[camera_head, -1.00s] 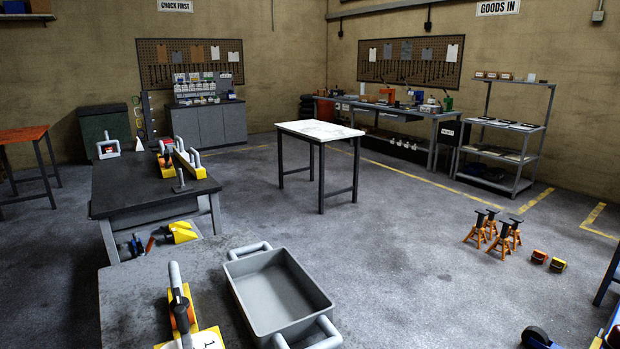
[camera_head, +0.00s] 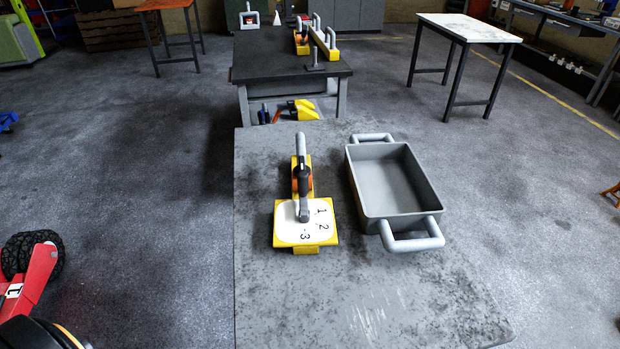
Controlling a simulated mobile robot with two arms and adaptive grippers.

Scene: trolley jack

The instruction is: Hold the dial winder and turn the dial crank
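The dial winder (camera_head: 297,238) lies on the grey table straight ahead, in the middle of the view. The dial crank (camera_head: 304,190), dark with a grey arm, lies over the dial and points toward me. Neither of my grippers shows in the view, and nothing is seen touching the winder.
A grey tray with two handles (camera_head: 400,222) stands right of the winder on the worn grey table (camera_head: 290,300). A dark bench (camera_head: 285,68) is beyond it. A white-topped table (camera_head: 470,27) stands far right. The left floor is mostly clear.

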